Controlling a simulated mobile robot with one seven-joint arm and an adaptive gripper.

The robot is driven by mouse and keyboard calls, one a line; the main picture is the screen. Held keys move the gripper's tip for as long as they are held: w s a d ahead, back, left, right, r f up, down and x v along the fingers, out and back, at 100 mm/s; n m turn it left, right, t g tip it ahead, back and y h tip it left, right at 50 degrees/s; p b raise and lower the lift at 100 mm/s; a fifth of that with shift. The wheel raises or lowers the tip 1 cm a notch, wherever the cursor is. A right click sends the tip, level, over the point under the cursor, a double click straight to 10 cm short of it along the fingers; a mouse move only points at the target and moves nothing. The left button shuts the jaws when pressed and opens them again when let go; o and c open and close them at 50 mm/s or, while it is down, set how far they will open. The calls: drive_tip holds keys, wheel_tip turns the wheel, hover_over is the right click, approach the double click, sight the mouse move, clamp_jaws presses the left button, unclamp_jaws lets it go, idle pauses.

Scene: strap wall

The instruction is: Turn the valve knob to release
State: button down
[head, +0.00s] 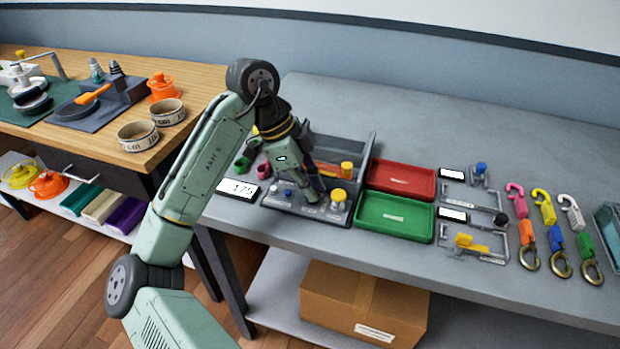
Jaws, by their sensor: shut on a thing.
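A grey panel (270,202) at the front of an open grey tray unit carries several small knobs. A blue-topped knob (288,190) is at its left and a larger yellow knob (338,197) at its right. My gripper (313,196) points down at the middle of the panel, between these two. It is shut on a small knob there, which I take to be the valve knob; the fingers mostly hide it. A white display (238,189) left of the panel seems to read 175.
Red (402,180) and green (394,217) trays stand right of the unit. Metal brackets with displays and coloured hooks (544,207) lie farther right. A wooden bench (200,95) with tools is at the left. The grey tabletop (440,125) behind is clear.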

drive_tip(key=shift+w+m+g+p, duration=0.1)
drive_tip(key=shift+m+g+p, duration=0.4)
drive_tip(key=shift+m, duration=0.6)
drive_tip(key=c, duration=1.7)
unclamp_jaws()
drive_tip(key=shift+r, duration=0.1)
drive_tip(key=v, duration=1.1)
drive_tip(key=shift+r, duration=0.45)
